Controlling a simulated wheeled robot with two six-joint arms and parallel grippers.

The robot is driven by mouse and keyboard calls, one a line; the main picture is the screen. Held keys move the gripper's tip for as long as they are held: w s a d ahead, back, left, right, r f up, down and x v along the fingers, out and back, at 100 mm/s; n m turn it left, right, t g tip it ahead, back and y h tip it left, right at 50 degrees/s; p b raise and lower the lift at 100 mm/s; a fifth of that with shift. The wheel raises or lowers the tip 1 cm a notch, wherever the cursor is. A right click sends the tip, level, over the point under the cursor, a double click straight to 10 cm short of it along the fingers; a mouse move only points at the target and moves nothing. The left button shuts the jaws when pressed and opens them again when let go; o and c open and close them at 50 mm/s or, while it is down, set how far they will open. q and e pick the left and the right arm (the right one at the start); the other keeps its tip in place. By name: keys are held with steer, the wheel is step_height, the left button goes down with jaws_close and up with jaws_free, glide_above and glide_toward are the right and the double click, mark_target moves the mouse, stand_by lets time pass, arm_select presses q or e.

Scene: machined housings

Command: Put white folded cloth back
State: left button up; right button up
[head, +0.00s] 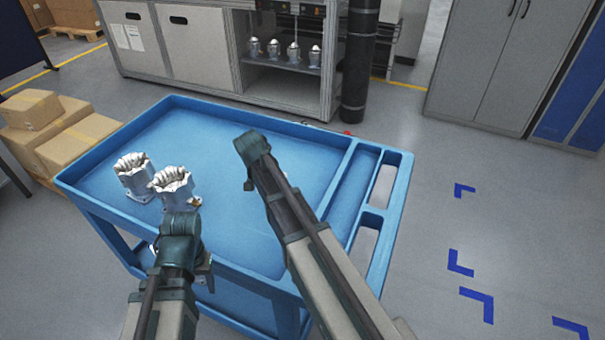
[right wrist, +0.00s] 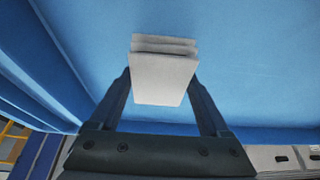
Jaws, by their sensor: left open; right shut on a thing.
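The white folded cloth (right wrist: 163,82) shows in the right wrist view as a small block with several stacked layers. My right gripper (right wrist: 162,98) is shut on it, one finger at each side. Blue cart surface lies behind the cloth; I cannot tell whether the cloth touches it. In the head view my right arm reaches over the blue cart (head: 300,160), and its own wrist mostly hides the gripper and cloth. My left gripper (head: 183,247) is open at the cart's near left edge, in front of the housings, with its fingers partly hidden.
Two machined housings, a left one (head: 133,177) and a right one (head: 174,188), stand on the cart's left part. The cart's middle and far part are clear. Cardboard boxes (head: 65,133) sit left of the cart. A workbench (head: 180,45) with several more housings stands behind.

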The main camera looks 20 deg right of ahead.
steer(key=b, duration=0.1)
glide_above(303, 170)
steer(key=s+a, duration=0.1)
steer(key=a, duration=0.1)
steer(key=shift+s+d+f, duration=0.15)
steer(key=shift+d+f, duration=0.05)
steer(key=shift+f, duration=0.5)
steer(key=shift+w+d, duration=0.25)
steer(key=shift+d, duration=0.2)
step_height(303, 170, down, 4)
steer(key=b, duration=0.4)
steer(key=shift+a, duration=0.1)
steer(key=shift+r, duration=0.15)
steer(key=shift+s, duration=0.1)
steer(key=o, duration=1)
